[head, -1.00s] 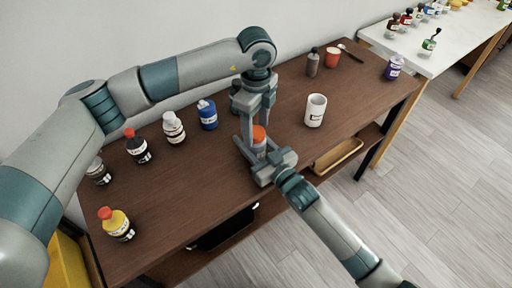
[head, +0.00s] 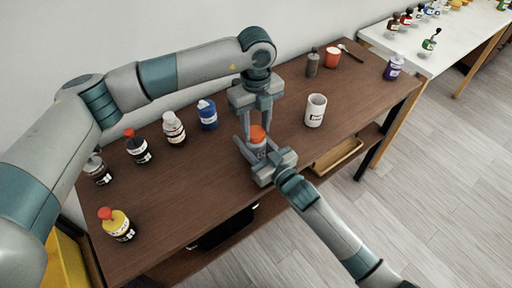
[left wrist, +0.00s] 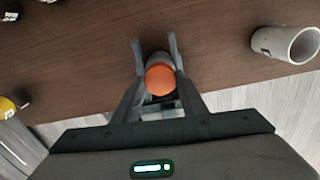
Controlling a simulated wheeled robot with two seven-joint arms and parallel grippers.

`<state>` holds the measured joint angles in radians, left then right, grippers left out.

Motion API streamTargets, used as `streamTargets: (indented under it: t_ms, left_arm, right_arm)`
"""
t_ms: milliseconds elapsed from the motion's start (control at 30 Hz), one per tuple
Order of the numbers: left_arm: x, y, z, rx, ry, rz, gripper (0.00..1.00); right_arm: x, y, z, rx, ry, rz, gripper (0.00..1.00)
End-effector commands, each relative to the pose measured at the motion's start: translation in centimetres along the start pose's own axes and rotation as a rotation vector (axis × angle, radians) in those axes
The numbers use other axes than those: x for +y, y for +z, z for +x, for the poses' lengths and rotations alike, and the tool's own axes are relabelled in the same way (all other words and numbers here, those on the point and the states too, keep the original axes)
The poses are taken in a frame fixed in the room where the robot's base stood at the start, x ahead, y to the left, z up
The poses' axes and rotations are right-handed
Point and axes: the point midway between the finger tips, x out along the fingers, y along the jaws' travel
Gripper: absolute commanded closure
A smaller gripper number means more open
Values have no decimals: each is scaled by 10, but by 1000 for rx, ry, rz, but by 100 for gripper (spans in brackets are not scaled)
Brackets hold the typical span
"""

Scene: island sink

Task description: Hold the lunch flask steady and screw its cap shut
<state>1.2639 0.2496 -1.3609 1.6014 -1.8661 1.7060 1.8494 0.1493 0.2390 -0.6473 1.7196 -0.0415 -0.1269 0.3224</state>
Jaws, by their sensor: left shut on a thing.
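The lunch flask (head: 257,150) stands upright on the brown table, small and partly hidden by the grippers. Its orange cap (head: 257,133) is on top and also shows in the left wrist view (left wrist: 160,80). My left gripper (head: 257,121) points straight down from above, shut on the cap, with one finger on each side. In the left wrist view the cap sits between its fingers. My right gripper (head: 258,148) comes in low from the front right, its fingers on either side of the flask body. Whether both fingers touch the body is hard to see.
A white mug (head: 316,111) stands to the right. Several bottles line the table's left part, including a blue one (head: 208,115) and a yellow one (head: 117,225).

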Motion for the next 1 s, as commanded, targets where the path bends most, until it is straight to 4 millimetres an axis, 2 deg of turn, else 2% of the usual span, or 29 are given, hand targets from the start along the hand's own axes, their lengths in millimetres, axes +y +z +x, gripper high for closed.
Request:
streamTargets:
  t_ms: [1000]
  left_arm:
    - [0, 0, 1, -1, 1, 1583, 89]
  right_arm:
    - [0, 0, 0, -1, 0, 0, 100]
